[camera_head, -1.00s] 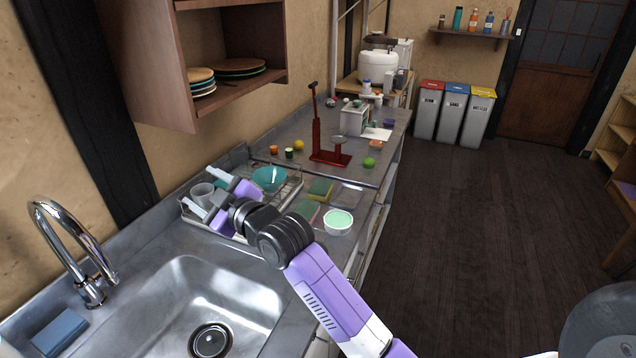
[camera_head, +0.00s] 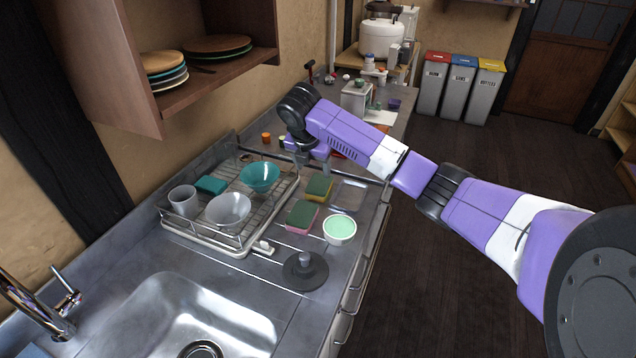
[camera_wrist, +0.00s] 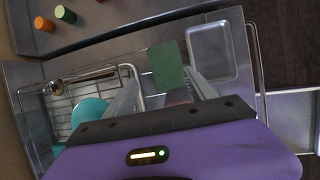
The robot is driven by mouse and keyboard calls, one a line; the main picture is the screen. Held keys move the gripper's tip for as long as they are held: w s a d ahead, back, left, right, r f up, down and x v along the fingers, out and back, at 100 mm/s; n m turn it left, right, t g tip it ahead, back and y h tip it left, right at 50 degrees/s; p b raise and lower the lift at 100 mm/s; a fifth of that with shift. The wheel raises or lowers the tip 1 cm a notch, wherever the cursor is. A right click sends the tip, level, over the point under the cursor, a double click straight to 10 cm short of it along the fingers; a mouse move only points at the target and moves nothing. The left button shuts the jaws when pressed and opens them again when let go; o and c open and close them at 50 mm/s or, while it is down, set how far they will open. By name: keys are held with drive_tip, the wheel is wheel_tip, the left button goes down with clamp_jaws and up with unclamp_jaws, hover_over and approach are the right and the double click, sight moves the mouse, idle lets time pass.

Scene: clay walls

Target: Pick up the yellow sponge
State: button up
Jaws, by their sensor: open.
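The yellow sponge (camera_head: 319,188) lies on the metal counter to the right of the dish rack, with its green scouring side up and a yellow side showing. In the wrist view its green top (camera_wrist: 167,66) lies just ahead of and between the fingertips. A second sponge (camera_head: 302,216), green on top with a pink side, lies nearer the sink; only a pink sliver shows in the wrist view. My gripper (camera_head: 313,168) points down just behind the yellow sponge in the head view. In the wrist view its jaws (camera_wrist: 162,78) are apart, with nothing held.
The dish rack (camera_head: 240,248) holds a cup, a grey bowl and a teal bowl (camera_head: 260,177). A clear shallow tray (camera_head: 348,196) lies right of the sponge. A green-filled tub (camera_head: 339,229) and a dark round lid (camera_head: 305,271) stand nearer. A shelf (camera_head: 215,73) overhangs the left.

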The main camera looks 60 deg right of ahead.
sight(319, 184)
drive_tip(key=shift+s+a+n, duration=0.15)
drive_tip(key=shift+s+n, duration=0.15)
drive_tip(key=shift+s, duration=0.1)
drive_tip(key=shift+s+f+g, duration=0.1)
drive_tip(key=shift+g, duration=0.2)
drive_tip(key=shift+x, duration=3.85)
drive_tip(key=shift+f+p, duration=0.2)
drive_tip(key=shift+p, duration=0.25)
drive_tip(key=c, duration=1)
